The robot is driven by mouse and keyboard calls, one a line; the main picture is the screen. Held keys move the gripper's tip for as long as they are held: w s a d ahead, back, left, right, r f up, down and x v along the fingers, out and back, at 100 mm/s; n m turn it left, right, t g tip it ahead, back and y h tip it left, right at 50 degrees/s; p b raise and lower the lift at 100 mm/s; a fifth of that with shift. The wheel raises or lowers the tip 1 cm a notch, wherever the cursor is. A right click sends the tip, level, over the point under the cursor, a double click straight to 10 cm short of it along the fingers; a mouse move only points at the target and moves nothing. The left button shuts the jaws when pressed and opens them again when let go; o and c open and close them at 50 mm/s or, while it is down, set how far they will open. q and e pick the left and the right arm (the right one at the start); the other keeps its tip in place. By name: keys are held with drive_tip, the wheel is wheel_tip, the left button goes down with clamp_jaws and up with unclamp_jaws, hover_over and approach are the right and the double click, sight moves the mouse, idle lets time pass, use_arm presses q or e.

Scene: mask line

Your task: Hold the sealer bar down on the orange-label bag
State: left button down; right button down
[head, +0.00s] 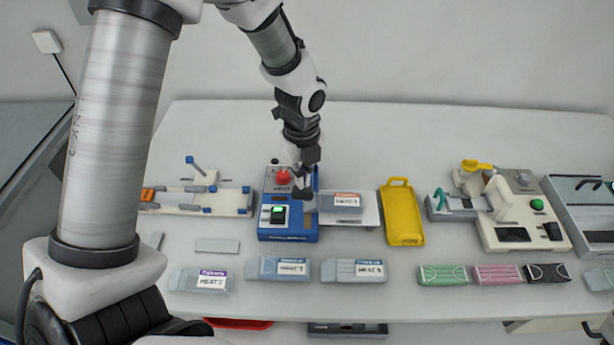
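The blue sealer (290,236) stands near the middle of the table, with a red knob (283,177) on top and a lit green switch (279,214) in front. The orange-label bag (343,208) lies flat on the white plate (368,215) at the sealer's right side, its left end by the sealer's edge. My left gripper (304,188) points down over the sealer's right part, just left of the bag. It largely hides the sealer bar, and I cannot tell whether it touches it or how far its fingers are apart. My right gripper is out of view.
A yellow tray (403,236) stands right of the plate. A purple-label bag (203,280) and two blue-label bags (283,269) lie in front. Green, pink and black mask packs (443,275) lie front right. A beige machine (510,232) stands at right. The back of the table is clear.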

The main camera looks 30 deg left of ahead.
use_arm(q)
drive_tip(key=shift+w+f, duration=0.1)
drive_tip(key=shift+f, duration=0.65)
drive_tip(key=shift+s+f+b, duration=0.2)
drive_tip(key=shift+f+b, duration=0.25)
drive_tip(key=shift+f, duration=0.05)
drive_tip(key=shift+s+d+f+b, duration=0.15)
drive_tip(key=shift+f+b, duration=0.4)
drive_tip(key=shift+f, duration=0.55)
drive_tip(key=shift+s+d+f+b, duration=0.1)
drive_tip(key=shift+s+f+b, duration=0.1)
drive_tip(key=shift+f+b, duration=0.65)
drive_tip(key=shift+s+d+f+b, duration=0.15)
drive_tip(key=shift+f+b, duration=0.15)
drive_tip(key=shift+f, duration=1.05)
drive_tip(key=shift+r, duration=0.1)
idle(1.2)
drive_tip(key=r+p, duration=0.3)
drive_tip(key=p, duration=0.1)
drive_tip(key=w+r+p, duration=0.1)
drive_tip(key=r+p, duration=0.5)
drive_tip(key=p, duration=0.1)
drive_tip(key=shift+w+a+r+p, duration=0.2)
drive_tip(key=shift+a+r+p, duration=0.1)
drive_tip(key=shift+a, duration=0.1)
